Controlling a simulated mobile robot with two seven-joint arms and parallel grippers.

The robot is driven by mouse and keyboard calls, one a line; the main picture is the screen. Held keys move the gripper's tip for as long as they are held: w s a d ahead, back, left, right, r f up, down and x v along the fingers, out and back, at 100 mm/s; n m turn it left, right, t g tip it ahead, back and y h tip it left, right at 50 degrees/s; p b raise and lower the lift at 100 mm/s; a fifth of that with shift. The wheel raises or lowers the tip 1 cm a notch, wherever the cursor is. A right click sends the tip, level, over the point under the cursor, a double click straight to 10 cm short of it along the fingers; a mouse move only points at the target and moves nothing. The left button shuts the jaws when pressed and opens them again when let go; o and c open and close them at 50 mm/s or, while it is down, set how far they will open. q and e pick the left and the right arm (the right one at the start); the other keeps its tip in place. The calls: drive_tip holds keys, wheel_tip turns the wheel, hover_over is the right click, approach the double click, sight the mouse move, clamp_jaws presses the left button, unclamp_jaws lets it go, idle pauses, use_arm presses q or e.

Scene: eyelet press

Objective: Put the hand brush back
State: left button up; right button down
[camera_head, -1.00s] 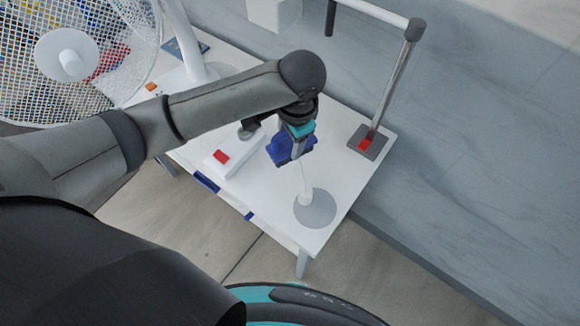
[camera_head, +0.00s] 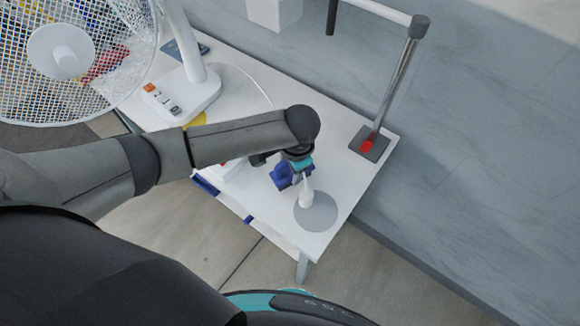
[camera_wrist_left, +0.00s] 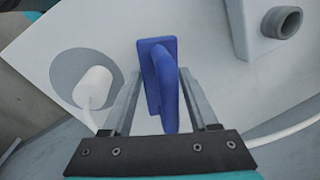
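The blue hand brush (camera_head: 284,178) is in my left gripper (camera_head: 297,166), over the white table near its right front corner. The exact contact is hard to see. Beside and below the brush, a white post (camera_head: 306,191) stands on a round grey disc (camera_head: 318,212). Both also show left of the brush in the left wrist view. My right gripper is not in view.
A white fan (camera_head: 190,90) stands at the table's back left. A metal post on a dark base with a red mark (camera_head: 371,147) stands near the right edge, before a grey wall. My arm partly hides a white block.

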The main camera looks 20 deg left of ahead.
use_arm(q)
drive_tip(key=o, duration=0.4)
wheel_tip(320, 180, up, 12)
drive_tip(key=s+d+p, duration=0.1)
drive_tip(key=p, duration=0.1)
drive_tip(key=shift+s+d, duration=0.15)
drive_tip(key=shift+d, duration=0.05)
drive_tip(key=shift+f, duration=0.1)
